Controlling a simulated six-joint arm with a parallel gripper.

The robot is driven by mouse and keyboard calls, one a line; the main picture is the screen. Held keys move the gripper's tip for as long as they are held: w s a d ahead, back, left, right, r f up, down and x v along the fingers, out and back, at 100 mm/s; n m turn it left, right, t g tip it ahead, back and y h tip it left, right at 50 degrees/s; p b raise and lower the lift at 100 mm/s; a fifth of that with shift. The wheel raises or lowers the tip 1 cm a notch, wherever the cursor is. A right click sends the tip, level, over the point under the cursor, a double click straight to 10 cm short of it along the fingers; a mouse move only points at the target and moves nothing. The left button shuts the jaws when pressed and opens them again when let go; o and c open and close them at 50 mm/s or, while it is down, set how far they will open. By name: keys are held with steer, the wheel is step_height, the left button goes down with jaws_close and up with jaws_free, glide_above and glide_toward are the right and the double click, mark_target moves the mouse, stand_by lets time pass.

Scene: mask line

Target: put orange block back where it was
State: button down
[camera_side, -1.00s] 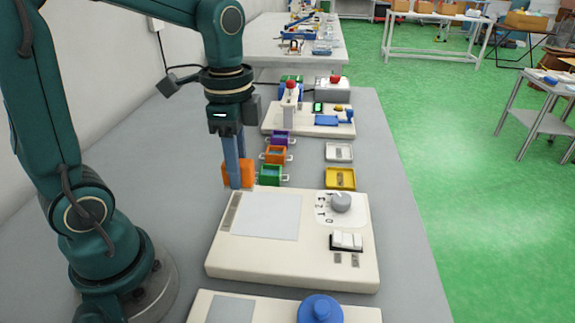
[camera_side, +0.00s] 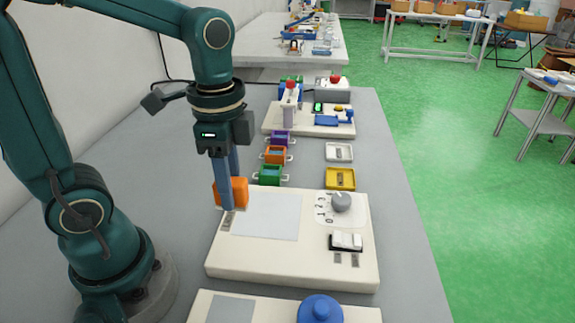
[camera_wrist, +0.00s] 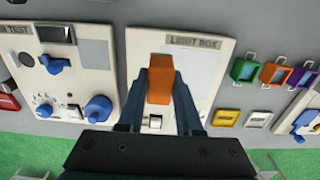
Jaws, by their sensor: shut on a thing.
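The orange block (camera_side: 236,189) is between the fingers of my gripper (camera_side: 228,196), which is shut on it. In the side view, block and fingertips are over the far left part of the light box panel (camera_side: 290,265), near its label strip. The wrist view shows the block (camera_wrist: 160,80) between the fingertips, in front of the light box (camera_wrist: 140,50). The block seems held above the panel; its underside and the exact gap are hidden.
A green bin (camera_side: 270,174), an orange bin (camera_side: 275,155) and a purple bin (camera_side: 280,138) stand beyond the panel. A yellow tray (camera_side: 341,179) and a white tray (camera_side: 339,152) lie to their right. The panel carries a grey knob (camera_side: 341,202) and a white switch (camera_side: 346,241).

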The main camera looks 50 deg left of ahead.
steer(key=d+f, duration=0.2)
steer(key=d, duration=0.1)
steer(key=d+f, duration=0.1)
steer(key=d, duration=0.1)
steer(key=shift+w+d+f, duration=0.1)
steer(key=shift+w+d, duration=0.1)
steer(key=shift+w, duration=0.1)
steer(key=shift+f, duration=2.05)
steer(key=shift+f, duration=0.1)
steer(key=c, duration=0.6)
jaws_free()
step_height(320, 180, up, 12)
steer(key=s+a+n+t, duration=0.1)
steer(key=n+t, duration=0.1)
steer(key=n, duration=0.1)
steer(key=s+a+n+t, duration=0.1)
steer(key=a+n, duration=0.1)
steer(key=n, duration=0.1)
steer(key=s+a+f+n+t, duration=0.1)
steer(key=n+t, duration=0.1)
steer(key=n, duration=0.1)
steer(key=shift+s+a+t, duration=0.15)
steer(key=shift+t, duration=0.15)
